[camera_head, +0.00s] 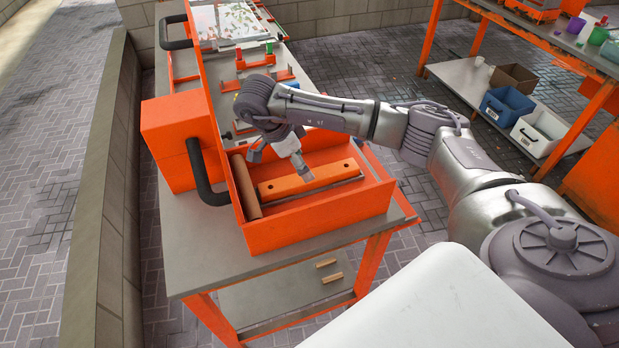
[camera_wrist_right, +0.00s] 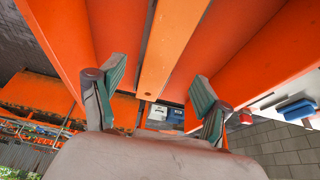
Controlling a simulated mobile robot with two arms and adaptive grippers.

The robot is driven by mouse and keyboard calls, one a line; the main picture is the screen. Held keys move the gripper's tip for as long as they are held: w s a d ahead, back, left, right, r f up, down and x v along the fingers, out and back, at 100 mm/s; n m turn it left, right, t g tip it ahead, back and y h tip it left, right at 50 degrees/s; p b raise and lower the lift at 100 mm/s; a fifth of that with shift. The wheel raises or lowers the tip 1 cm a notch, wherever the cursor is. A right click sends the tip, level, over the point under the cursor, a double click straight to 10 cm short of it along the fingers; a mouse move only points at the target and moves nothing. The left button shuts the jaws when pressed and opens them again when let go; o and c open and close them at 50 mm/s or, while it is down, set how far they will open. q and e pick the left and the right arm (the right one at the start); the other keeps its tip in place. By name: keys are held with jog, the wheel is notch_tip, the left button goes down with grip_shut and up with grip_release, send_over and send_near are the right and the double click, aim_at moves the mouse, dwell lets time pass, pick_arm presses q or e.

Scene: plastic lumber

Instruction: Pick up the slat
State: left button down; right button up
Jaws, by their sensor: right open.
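The slat (camera_head: 310,179) is a long, flat orange bar with a small dark hole near each end. It lies inside an orange open-topped box (camera_head: 318,227) on the workbench. In the wrist view the slat (camera_wrist_right: 172,45) runs up the middle, between the lines of the two fingers. My right gripper (camera_head: 281,163) is over the box, pointing down at the slat, with its fingers spread. My left gripper is not in view.
A brown bar (camera_head: 245,188) lies along the box's left side. The box walls rise around the slat. A black handle (camera_head: 204,176) sticks out at left. Small wooden pieces (camera_head: 328,271) lie on the lower shelf. Blue (camera_head: 506,107) and white bins stand on a rack at right.

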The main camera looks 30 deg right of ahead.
jog(key=shift+d+f, duration=0.15)
jog(key=shift+f, duration=0.3)
jog(key=p+x, duration=0.2)
jog(key=x, duration=0.2)
jog(key=shift+f, duration=0.45)
grip_shut()
